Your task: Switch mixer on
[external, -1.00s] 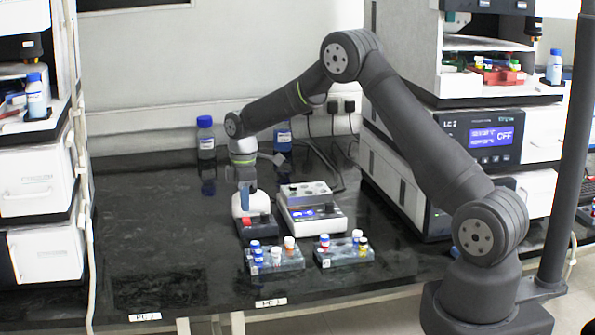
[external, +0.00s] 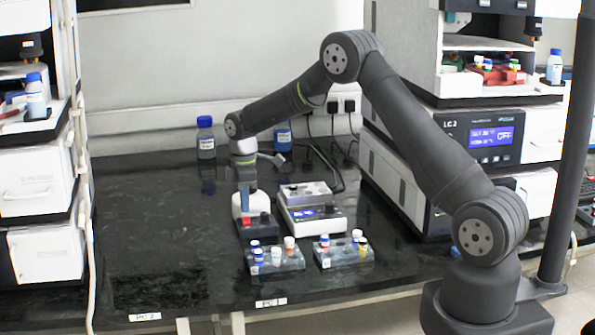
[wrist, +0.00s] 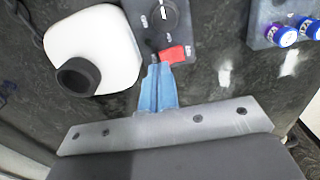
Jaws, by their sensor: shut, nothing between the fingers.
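The mixer has a white rounded body (wrist: 95,48) with a black cup on top and a dark control box (wrist: 148,18) beside it, with a round knob (wrist: 163,14) and a red switch (wrist: 174,54). In the external view the white body (external: 237,207) and dark box (external: 262,229) stand mid-bench. My gripper (wrist: 158,66) is shut and empty, its blue fingertips pointing at the box right beside the red switch. Whether they touch it I cannot tell. In the external view my gripper (external: 248,206) is low over the mixer and partly hides it.
A grey device with a blue display (external: 312,212) stands right of the mixer. Two racks, left (external: 275,264) and right (external: 342,256), hold capped vials in front. Blue-capped bottles (external: 206,140) stand behind. The bench's left side is clear.

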